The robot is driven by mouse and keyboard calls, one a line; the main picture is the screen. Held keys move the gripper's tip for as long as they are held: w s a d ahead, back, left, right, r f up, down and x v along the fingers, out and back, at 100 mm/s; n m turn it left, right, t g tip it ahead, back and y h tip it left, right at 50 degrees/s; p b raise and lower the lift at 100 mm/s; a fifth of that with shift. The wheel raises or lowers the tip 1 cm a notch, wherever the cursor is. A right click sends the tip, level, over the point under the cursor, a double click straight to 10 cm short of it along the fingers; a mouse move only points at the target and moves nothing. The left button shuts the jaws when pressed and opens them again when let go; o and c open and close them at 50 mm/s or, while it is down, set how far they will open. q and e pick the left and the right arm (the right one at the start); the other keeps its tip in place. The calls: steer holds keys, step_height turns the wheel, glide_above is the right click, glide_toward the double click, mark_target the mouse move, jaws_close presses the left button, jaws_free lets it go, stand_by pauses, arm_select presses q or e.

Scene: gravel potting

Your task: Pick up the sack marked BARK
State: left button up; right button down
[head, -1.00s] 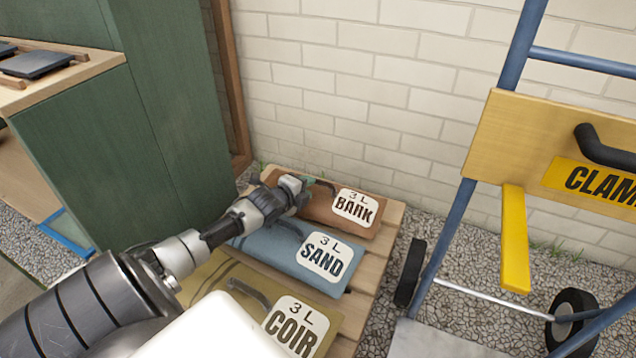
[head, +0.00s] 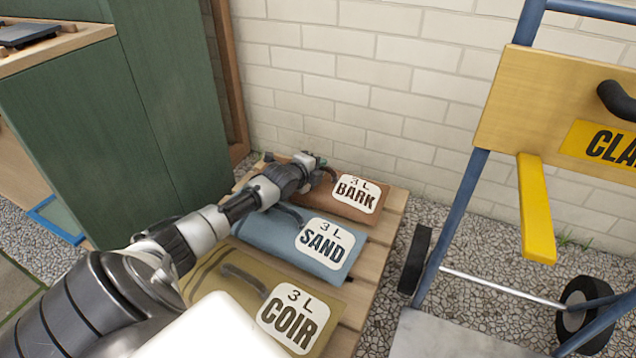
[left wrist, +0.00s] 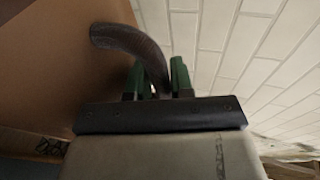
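The BARK sack (head: 338,207) is brown with a white 3 L label and lies flat at the back of a wooden pallet. Its dark arched handle (left wrist: 132,45) shows large in the left wrist view. My left gripper (head: 320,163) is at the handle end of this sack. In the left wrist view its green fingers (left wrist: 157,80) stand apart with the handle between them. The handle is close to the right finger, and a small gap shows by the left one. My right gripper is not in view.
The blue SAND sack (head: 285,240) and the olive COIR sack (head: 222,268) lie nearer on the pallet (head: 385,232). A green cabinet (head: 90,110) stands left, a brick wall (head: 390,90) behind, and a blue trolley (head: 452,215) right.

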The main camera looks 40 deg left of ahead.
arm_select(q)
jaws_close()
steer(key=shift+s+f, duration=0.1)
steer(key=shift+f, duration=0.05)
stand_by(0.9)
steer(key=shift+r, duration=0.25)
